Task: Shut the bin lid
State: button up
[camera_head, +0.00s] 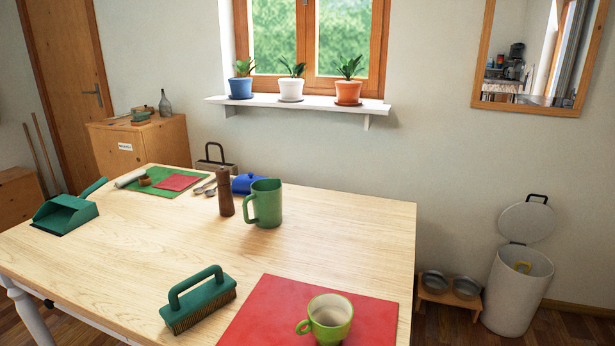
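A white bin (516,290) stands on the floor at the right, against the wall beyond the table. Its round lid (527,222) is open, tilted up and back toward the wall, with a dark handle (537,198) at its top edge. A dark hinge piece shows at the bin's back rim. My gripper is not in view.
A wooden table (340,210) fills the middle, bearing a brush (200,300), dustpan (66,213), green pitcher (265,203), brown mill (225,192), and green cup (329,318) on a red mat (262,318). A low stand with metal bowls (450,286) sits left of the bin.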

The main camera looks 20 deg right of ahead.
aim_at(525, 222)
jog(key=l+z, duration=0.25)
jog(key=l, duration=0.35)
jog(key=k+l+z, duration=0.1)
jog(key=l+z, duration=0.2)
jog(key=l, duration=0.3)
jog(key=i+l+z, duration=0.2)
jog(key=l, duration=0.2)
jog(key=i+l+z, duration=0.15)
jog(key=l, duration=0.2)
jog(key=i+l+z, duration=0.2)
jog(key=l, duration=0.15)
jog(key=i+l, duration=0.2)
jog(key=i+l+z, duration=0.15)
jog(key=i, duration=0.25)
jog(key=i+z, duration=0.2)
jog(key=i, duration=0.3)
jog(key=i+j+z, duration=0.25)
jog(key=i, duration=0.25)
jog(key=l, duration=0.1)
